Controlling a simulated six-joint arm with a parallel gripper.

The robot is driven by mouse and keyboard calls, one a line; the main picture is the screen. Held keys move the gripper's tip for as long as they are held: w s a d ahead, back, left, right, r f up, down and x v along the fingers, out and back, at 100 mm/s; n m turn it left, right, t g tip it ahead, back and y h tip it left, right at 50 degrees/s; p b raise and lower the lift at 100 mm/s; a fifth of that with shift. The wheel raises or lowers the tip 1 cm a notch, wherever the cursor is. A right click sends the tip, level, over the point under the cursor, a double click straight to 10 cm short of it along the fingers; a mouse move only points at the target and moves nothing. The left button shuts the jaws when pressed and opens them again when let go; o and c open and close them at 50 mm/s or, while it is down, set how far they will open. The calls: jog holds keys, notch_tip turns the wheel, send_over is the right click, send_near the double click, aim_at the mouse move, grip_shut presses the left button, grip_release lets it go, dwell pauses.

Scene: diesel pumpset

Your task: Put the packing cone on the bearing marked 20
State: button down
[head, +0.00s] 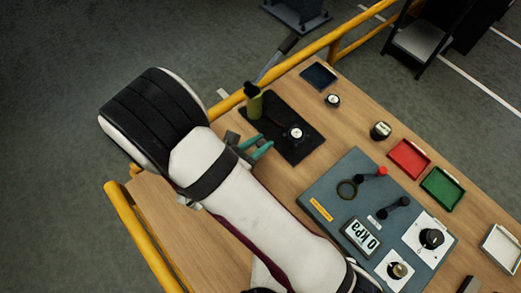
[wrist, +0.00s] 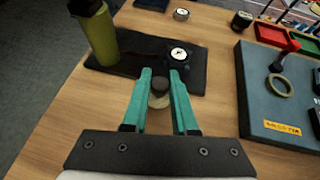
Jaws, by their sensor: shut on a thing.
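My gripper (wrist: 161,75) has teal fingers, shut on a small round thing with a dark top and a pale lower part (wrist: 159,90), probably the packing cone. In the head view my gripper (head: 256,147) is beside the black mat, and what it holds is hidden. A dark round piece with a white face (wrist: 178,54) stands on the mat, just beyond the fingertips; it also shows in the head view (head: 294,133). Two similar pieces stand on the table, a low one (head: 333,100) and a taller one (head: 380,130). I cannot read a 20 on any of them.
A green bottle (wrist: 96,35) stands on the black mat (head: 305,147), left of the fingers. A grey panel (head: 340,170) with levers, a ring and a gauge lies to the right. Red (head: 409,159) and green (head: 442,188) trays are beyond. Bare wood lies between mat and panel.

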notch_tip(320, 180, up, 4)
jog(key=shift+w+d+f, duration=0.1)
jog(key=shift+f, duration=0.1)
jog(key=w+d+r+m+g+h, duration=0.1)
jog(key=d+r+m+g+h, duration=0.1)
jog(key=d, duration=0.8)
jog(key=w+d+r+m+g+h, duration=0.1)
jog(key=d+r+m, duration=0.15)
jog(key=d, duration=0.65)
send_over(296, 133)
notch_tip(296, 133, down, 7)
jog(key=shift+d+r, duration=0.1)
jog(key=shift+d, duration=0.05)
jog(key=shift+f, duration=2.05)
jog(key=c, duration=0.7)
grip_release()
jog(key=shift+f, duration=0.1)
